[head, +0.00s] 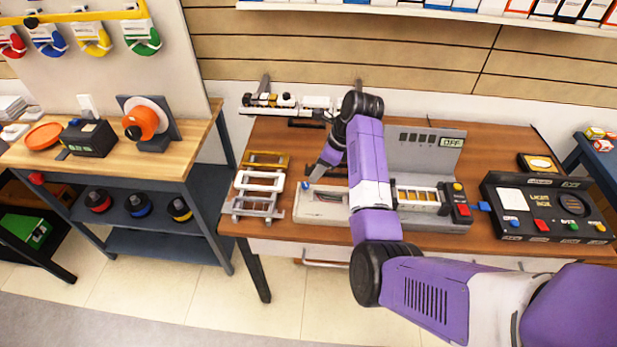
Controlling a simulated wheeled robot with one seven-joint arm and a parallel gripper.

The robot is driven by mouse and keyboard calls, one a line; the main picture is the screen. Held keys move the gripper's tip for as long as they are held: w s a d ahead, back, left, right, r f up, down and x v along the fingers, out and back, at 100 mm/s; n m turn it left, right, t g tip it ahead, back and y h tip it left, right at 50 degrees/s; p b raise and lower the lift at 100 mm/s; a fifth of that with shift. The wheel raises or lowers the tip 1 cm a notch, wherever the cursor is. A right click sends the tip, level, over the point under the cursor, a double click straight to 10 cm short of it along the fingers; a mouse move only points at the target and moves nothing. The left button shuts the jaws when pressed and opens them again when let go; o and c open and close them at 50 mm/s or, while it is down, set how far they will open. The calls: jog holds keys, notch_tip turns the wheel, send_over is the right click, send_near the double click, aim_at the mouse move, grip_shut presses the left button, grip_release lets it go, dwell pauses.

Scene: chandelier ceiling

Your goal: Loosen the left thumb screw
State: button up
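My purple and white arm reaches over the wooden workbench (490,150) from the lower right. My gripper (318,172) points down and left above the grey machine's left part. It is small and partly behind my forearm, so I cannot tell whether its fingers are open or shut. The grey machine (425,150) has an upright panel reading OFF. Its pale low left section (318,207) lies below my gripper. My arm covers the machine's middle. I cannot clearly make out a left thumb screw; it may be hidden or too small.
Metal racks (260,180) stand at the bench's left edge. A long white fixture (290,105) lies at the back left. A black light box (545,205) with coloured buttons stands at the right. A shelf (440,12) hangs above. A second bench (185,160) stands left, across a gap.

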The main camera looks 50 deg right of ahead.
aim_at(306, 184)
jog(key=p+x, duration=0.1)
jog(key=x, duration=0.6)
jog(key=shift+w+a+f, duration=0.1)
jog(key=shift+a+f, duration=0.05)
jog(key=shift+f, duration=0.1)
grip_shut()
